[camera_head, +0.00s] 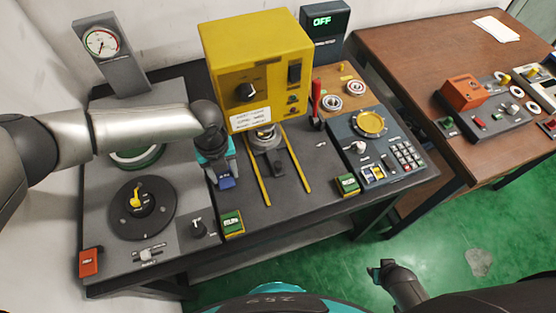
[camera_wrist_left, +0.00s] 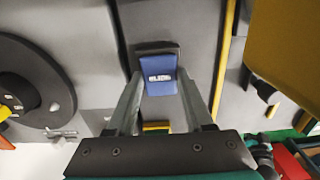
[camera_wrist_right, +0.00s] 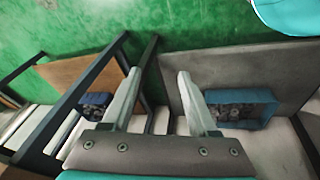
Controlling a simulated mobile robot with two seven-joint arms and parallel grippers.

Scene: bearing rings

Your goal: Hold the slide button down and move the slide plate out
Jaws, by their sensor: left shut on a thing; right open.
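The blue slide button (camera_head: 226,182) sits on the dark table left of two yellow rails (camera_head: 259,180). It also shows, with its label, in the left wrist view (camera_wrist_left: 161,76). My left gripper (camera_head: 217,165) points down at it, a finger on each side, shut on it. Whether the button is pressed down cannot be told. A grey plate (camera_head: 277,165), apparently the slide plate, lies between the rails at the foot of the yellow press, with a ring-like part (camera_head: 264,139) behind it. My right gripper (camera_head: 381,271) is open and empty, over the green floor in front of the table.
The yellow press (camera_head: 258,65) stands behind the rails. Green-and-yellow buttons (camera_head: 232,223) and (camera_head: 347,185) flank the rails at the front. A keypad console (camera_head: 376,148) is at right, a round dial (camera_head: 142,208) at left. The table between the rails' front ends is clear.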

